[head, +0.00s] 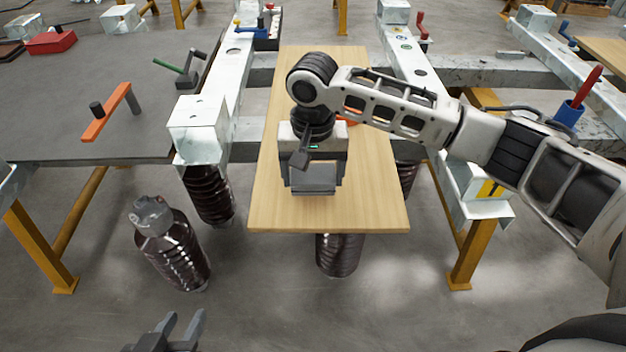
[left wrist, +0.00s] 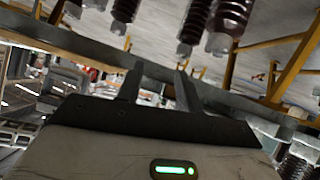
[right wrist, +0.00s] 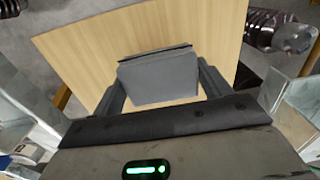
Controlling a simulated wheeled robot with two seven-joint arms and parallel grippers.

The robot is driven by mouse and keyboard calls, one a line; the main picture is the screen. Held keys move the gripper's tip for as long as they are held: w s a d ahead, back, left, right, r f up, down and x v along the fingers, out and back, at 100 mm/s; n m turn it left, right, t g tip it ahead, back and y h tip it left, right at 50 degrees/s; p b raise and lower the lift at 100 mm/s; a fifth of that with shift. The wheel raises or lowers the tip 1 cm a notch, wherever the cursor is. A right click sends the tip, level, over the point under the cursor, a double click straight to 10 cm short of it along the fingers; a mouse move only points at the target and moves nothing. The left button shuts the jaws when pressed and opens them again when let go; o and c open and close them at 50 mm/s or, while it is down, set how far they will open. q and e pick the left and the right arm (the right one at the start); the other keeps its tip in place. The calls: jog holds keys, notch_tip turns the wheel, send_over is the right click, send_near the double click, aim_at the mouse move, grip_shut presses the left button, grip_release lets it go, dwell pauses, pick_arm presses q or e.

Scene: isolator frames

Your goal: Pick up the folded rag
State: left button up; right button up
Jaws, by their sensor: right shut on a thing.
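The folded rag is a grey, boxy bundle (right wrist: 158,80), seen in the right wrist view between the two fingers. It also shows in the head view (head: 313,180) over the wooden board (head: 380,205). My right gripper (head: 312,172) points at the front part of the board and is shut on the rag, with a finger on each side of it. I cannot tell whether the rag touches the board. My left gripper (head: 186,328) is low at the bottom of the head view, empty, with its fingers apart; they also show apart in the left wrist view (left wrist: 157,85).
Metal beams flank the board, and dark ribbed insulators (head: 172,245) stand below it. An orange item (head: 347,118) lies on the board, partly hidden by my right arm. A grey table (head: 60,130) at left holds an orange-handled tool (head: 106,115). Floor in front is open.

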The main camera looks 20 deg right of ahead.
jog(key=s+a+r+p, duration=0.2)
jog(key=s+a+r, duration=0.2)
jog(key=s+r, duration=0.5)
jog(key=s, duration=0.4)
jog(key=shift+s+r+p, duration=0.2)
jog(key=shift+r+p, duration=0.15)
jog(key=shift+r, duration=0.05)
jog(key=shift+o, duration=0.5)
